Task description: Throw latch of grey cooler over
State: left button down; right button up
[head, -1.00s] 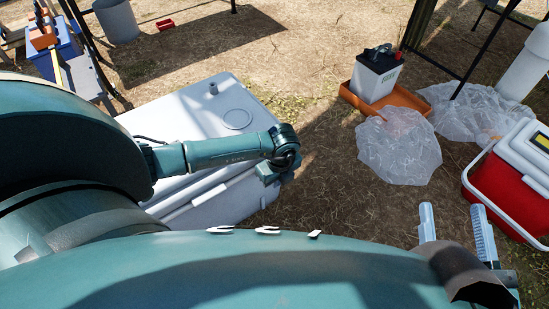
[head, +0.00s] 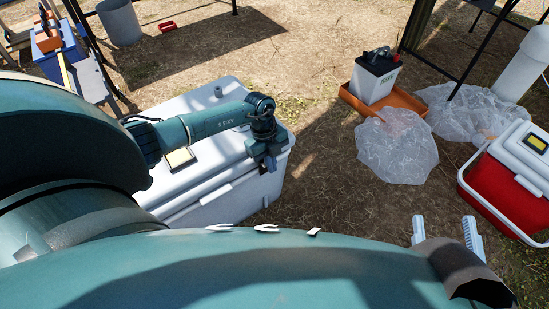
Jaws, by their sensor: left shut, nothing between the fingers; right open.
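The grey cooler (head: 215,200), pale and closed-lidded, stands on the ground left of centre. My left arm crosses over its lid and hides part of it. My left gripper (head: 268,164) points down at the cooler's near right corner, by the lid's front edge, shut and empty. Whether it touches the cooler I cannot tell. My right gripper (head: 446,233) is open and empty at the lower right, away from the cooler.
A red cooler (head: 500,190) with a white lid stands at the right. Clear plastic sheets (head: 397,147) and a battery (head: 375,77) in an orange tray (head: 412,101) lie behind. Bare ground is free right of the grey cooler. A bucket (head: 120,22) stands at the back left.

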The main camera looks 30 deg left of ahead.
pick_arm(q)
jog(key=shift+w+a+r, duration=0.15)
jog(key=shift+a, duration=0.15)
dwell(0.4)
jog(key=shift+p+v, duration=0.8)
jog(key=shift+p, duration=0.3)
jog(key=shift+d, duration=0.15)
